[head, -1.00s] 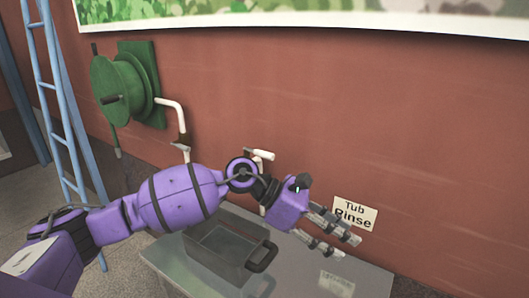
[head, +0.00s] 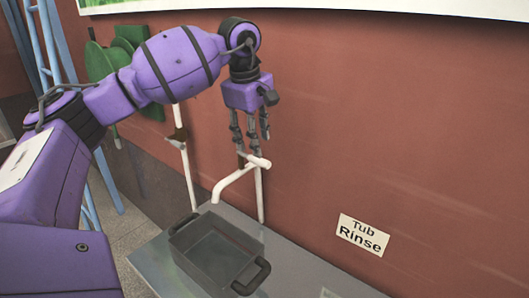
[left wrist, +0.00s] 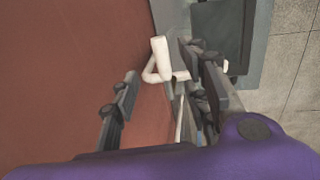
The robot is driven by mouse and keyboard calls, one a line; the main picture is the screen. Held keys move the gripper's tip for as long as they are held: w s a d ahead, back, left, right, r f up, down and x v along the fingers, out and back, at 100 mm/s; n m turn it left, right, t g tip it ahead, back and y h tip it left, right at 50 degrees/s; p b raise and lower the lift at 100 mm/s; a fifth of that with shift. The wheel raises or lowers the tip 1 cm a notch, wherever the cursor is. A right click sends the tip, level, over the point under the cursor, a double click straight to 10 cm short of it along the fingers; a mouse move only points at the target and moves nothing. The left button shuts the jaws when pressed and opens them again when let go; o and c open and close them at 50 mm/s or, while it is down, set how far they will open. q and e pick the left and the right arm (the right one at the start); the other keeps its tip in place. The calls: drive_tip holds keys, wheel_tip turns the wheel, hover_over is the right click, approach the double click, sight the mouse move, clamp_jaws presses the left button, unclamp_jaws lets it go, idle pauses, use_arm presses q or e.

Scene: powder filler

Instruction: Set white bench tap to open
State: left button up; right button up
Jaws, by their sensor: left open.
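The white bench tap (head: 240,177) stands against the red wall, with its spout reaching left over a dark grey tub and a short white handle at its top right. My left gripper (head: 252,148) points down just above the tap's top, its fingers spread open. In the left wrist view, the tap (left wrist: 160,58) shows between and beyond the open fingers of the left gripper (left wrist: 160,90). Nothing is held. I cannot tell whether the fingers touch the tap. My right gripper is not in view.
The dark grey tub (head: 195,250) with black handles sits on a grey bench (head: 150,262). A sign reading Tub Rinse (head: 362,235) is on the wall at right.

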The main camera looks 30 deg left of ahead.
sight(258, 159)
use_arm(q)
wheel_tip(258, 159, down, 3)
drive_tip(key=shift+r, duration=0.1)
drive_tip(key=shift+w+d+f, duration=0.1)
drive_tip(key=shift+w+f, duration=0.05)
drive_tip(key=shift+f, duration=0.45)
drive_tip(key=shift+w+f, duration=0.1)
drive_tip(key=shift+f, duration=0.45)
drive_tip(key=shift+w+f, duration=0.15)
drive_tip(key=shift+f, duration=0.4)
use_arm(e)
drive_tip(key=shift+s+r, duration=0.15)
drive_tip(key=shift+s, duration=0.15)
use_arm(q)
drive_tip(key=shift+c, duration=0.3)
clamp_jaws()
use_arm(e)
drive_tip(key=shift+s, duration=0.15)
